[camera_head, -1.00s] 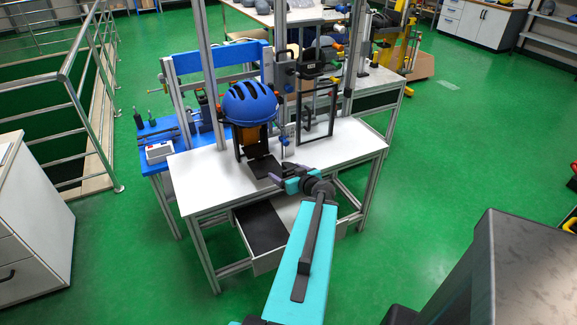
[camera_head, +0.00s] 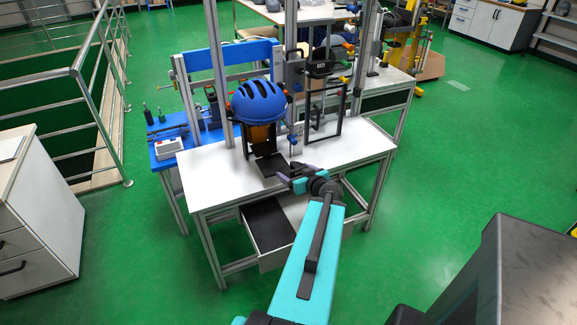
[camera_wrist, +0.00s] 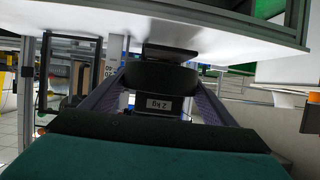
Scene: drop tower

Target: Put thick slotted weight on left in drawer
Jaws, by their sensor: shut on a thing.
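My gripper (camera_head: 284,178) is over the front part of the white table, in front of the drop tower. In the wrist view my gripper (camera_wrist: 160,75) has its two fingers closed around a dark weight (camera_wrist: 163,76) with a "2 kg" label, which reads upside down. In the head view the held weight is too small and dark to make out. The drawer (camera_head: 268,222) under the table is pulled open toward me, with a dark bottom lining. It lies below my gripper, and my arm covers its right part.
The white table (camera_head: 212,172) carries the drop tower with a blue helmet (camera_head: 259,101) and a dark base plate (camera_head: 268,165). A black frame (camera_head: 326,118) stands on the right. A blue bench (camera_head: 166,158) is behind at left. Green floor in front is open.

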